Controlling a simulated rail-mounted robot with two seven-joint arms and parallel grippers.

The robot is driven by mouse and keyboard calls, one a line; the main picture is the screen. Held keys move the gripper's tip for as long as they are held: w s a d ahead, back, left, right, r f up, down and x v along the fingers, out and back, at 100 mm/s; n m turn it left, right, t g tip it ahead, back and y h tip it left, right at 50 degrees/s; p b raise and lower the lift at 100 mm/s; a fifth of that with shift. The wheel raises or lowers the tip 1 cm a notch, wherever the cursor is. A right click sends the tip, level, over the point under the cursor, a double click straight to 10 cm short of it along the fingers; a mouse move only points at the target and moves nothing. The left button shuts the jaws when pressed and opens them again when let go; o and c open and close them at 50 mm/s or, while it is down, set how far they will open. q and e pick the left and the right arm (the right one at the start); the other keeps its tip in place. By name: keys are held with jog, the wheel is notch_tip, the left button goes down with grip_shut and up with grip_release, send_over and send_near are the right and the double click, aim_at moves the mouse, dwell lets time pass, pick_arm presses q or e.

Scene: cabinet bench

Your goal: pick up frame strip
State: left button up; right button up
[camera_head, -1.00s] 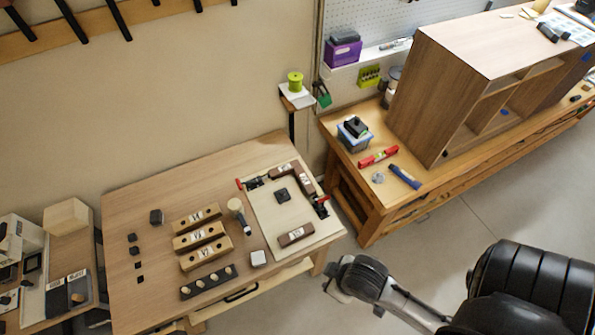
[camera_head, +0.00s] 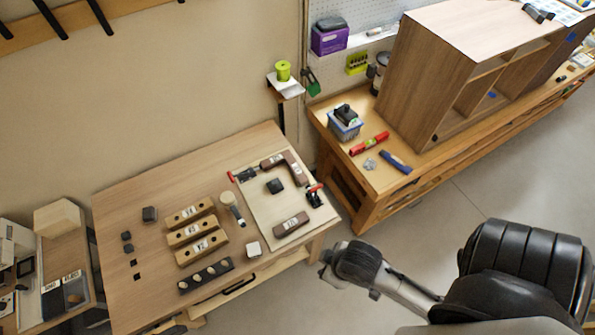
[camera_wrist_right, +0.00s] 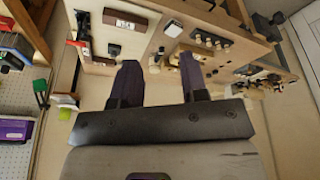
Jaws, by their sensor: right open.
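Dark brown frame strips with white labels lie on a pale board (camera_head: 262,217) at the right of the work table. One loose strip (camera_head: 292,225) lies at the board's near edge. Two others, a far strip (camera_head: 272,163) and a side strip (camera_head: 298,175), form a corner beside red-handled clamps. My right gripper (camera_head: 326,267) is off the table's front right corner, apart from the strips. In the right wrist view the gripper (camera_wrist_right: 157,66) is open and empty, and a labelled brown strip (camera_wrist_right: 129,21) shows beyond its fingers. My left gripper is not in view.
Several tan drilled blocks (camera_head: 194,229), a dark holed bar (camera_head: 206,276), a brush (camera_head: 232,207) and a small white block (camera_head: 253,248) share the table. A wooden cabinet (camera_head: 432,75) stands on the bench at right.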

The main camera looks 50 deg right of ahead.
jog(key=o, duration=0.6)
